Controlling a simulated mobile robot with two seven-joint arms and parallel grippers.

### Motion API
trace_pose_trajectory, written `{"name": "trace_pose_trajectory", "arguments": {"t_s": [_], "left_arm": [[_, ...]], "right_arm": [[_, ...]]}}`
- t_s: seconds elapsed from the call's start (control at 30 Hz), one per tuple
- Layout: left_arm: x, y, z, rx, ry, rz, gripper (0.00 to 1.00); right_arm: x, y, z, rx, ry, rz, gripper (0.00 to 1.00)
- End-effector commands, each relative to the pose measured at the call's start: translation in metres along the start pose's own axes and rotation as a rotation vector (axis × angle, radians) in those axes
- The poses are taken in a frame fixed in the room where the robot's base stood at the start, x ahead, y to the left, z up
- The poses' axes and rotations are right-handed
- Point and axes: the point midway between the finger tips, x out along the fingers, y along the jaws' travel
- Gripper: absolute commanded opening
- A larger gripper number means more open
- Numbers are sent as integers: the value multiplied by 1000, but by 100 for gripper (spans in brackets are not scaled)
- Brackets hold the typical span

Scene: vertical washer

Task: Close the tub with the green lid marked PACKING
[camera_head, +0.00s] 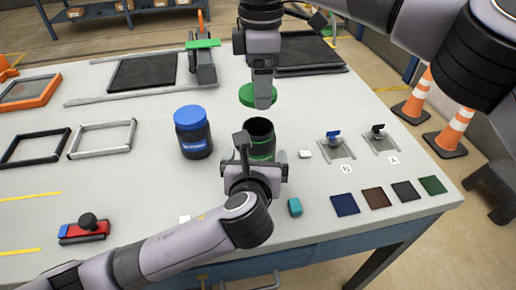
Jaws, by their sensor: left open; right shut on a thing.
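An open dark green tub (261,131) stands upright on the table, its mouth facing up and its lower part partly hidden by my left arm. A green lid (252,95) is in my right gripper (263,102), above and slightly behind the tub's mouth, apart from it. The gripper partly hides the lid, and no marking on it can be read. My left gripper (246,150) is open just in front of the tub; whether it touches the tub I cannot tell.
A dark tub with a blue lid (191,118) stands left of the green one. To the right are latch fixtures (336,146) and coloured squares (344,204). A teal block (295,207) lies near the front edge. Frames (101,138) lie at left.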

Motion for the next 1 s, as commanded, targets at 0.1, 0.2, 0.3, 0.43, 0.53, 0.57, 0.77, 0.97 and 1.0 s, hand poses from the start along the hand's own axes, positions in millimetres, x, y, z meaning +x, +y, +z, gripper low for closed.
{"name": "trace_pose_trajectory", "arguments": {"t_s": [0.1, 0.2, 0.3, 0.43, 0.53, 0.57, 0.77, 0.97, 1.0], "left_arm": [[20, 0, 0, 0, 1, 2, 100], [33, 0, 0, 0, 0, 1, 100], [43, 0, 0, 0, 0, 1, 100], [52, 0, 0, -1, 0, -1, 100], [55, 0, 0, -1, 1, 0, 100], [56, 0, 0, -1, 1, 0, 100], [56, 0, 0, -1, 0, -1, 100], [56, 0, 0, -1, 1, -1, 61], [56, 0, 0, -1, 1, -1, 48]], "right_arm": [[0, 0, 0, 0, 0, 0, 41], [0, 0, 0, 0, 0, 0, 41], [0, 0, 0, 0, 0, 0, 41], [0, 0, 0, 0, 0, 0, 41], [0, 0, 0, 0, 0, 0, 41], [0, 0, 0, 0, 0, 0, 41], [0, 0, 0, 0, 0, 0, 41], [0, 0, 0, 0, 0, 0, 41], [0, 0, 0, 0, 0, 0, 41]]}}
